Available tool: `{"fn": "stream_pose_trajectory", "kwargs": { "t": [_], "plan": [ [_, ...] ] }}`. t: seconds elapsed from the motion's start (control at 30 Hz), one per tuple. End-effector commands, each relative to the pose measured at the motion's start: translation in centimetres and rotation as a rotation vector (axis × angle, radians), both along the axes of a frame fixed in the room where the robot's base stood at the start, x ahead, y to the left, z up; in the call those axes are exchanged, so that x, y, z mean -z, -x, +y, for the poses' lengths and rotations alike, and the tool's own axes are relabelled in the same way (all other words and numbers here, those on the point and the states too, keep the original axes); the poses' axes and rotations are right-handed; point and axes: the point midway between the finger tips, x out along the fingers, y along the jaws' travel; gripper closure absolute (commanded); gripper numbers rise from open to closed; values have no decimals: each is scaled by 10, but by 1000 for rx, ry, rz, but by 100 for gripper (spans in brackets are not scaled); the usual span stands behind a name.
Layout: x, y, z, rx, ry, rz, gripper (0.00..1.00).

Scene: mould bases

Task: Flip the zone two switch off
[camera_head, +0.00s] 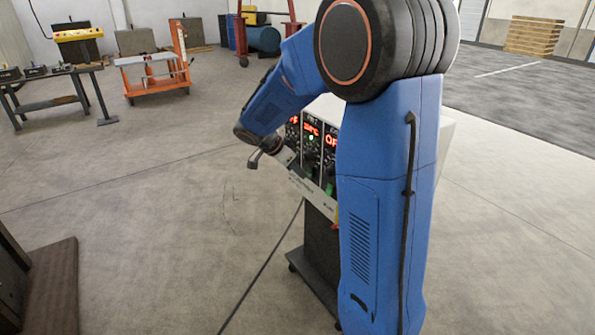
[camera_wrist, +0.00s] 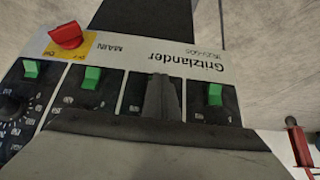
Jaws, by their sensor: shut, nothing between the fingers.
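The controller box (camera_head: 318,187) stands on a dark wheeled stand, with lit red displays on its front. In the wrist view its panel (camera_wrist: 185,60) appears upside down, lettered "Gritzlander". Green switches show at the far left (camera_wrist: 30,68), left of centre (camera_wrist: 92,77) and right (camera_wrist: 215,95). A red main switch (camera_wrist: 67,36) sits on a yellow plate. My gripper (camera_wrist: 160,82) is shut and empty, in front of the panel column between the two right-hand green switches. Any switch there is hidden. Zone labels are unreadable, and I cannot tell whether the fingers touch the panel.
A black cable (camera_head: 265,265) runs from the box across the floor. A dark block (camera_head: 50,290) is at the lower left. An orange cart (camera_head: 155,75) and a work table (camera_head: 55,100) stand farther back. The floor left of the box is mostly open.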

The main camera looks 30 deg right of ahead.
Motion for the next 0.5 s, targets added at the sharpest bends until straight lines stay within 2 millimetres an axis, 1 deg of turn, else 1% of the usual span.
{"fn": "stream_pose_trajectory", "kwargs": {
  "t": [0.17, 0.33, 0.5],
  "plan": [
    [0, 0, 0, 0, 3, 1, 100],
    [8, 1, -1, 0, 63, 6, 100],
    [6, 1, -2, 3, 57, 2, 100]
  ]
}}
